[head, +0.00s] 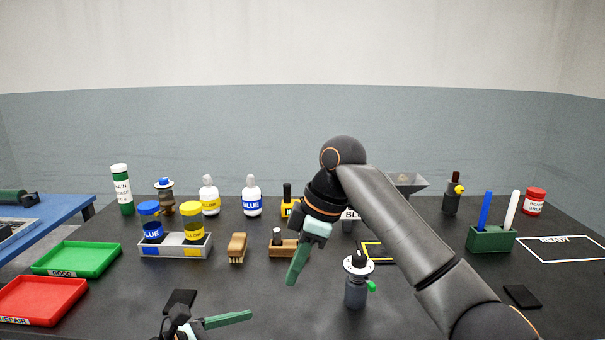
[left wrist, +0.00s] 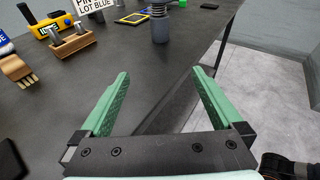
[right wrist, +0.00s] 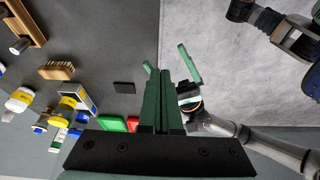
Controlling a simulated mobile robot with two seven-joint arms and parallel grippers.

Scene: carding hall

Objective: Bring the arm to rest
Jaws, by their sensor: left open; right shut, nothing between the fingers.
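My right gripper (head: 292,278) hangs above the middle of the dark table in the head view, its green fingers pointing down. Its arm comes in from the lower right. In the right wrist view its fingers (right wrist: 163,60) are together with nothing between them. My left gripper (head: 226,320) is low at the front edge of the head view, only partly in frame. In the left wrist view its two green fingers (left wrist: 160,75) are spread wide and empty, over the table's edge and the grey floor. It also shows beyond the right fingers in the right wrist view (right wrist: 187,75).
A wooden block (head: 285,251) and brush (head: 237,248) lie behind and left. Green (head: 75,257) and red (head: 40,300) trays are at left; a green pen holder (head: 491,240) is at right.

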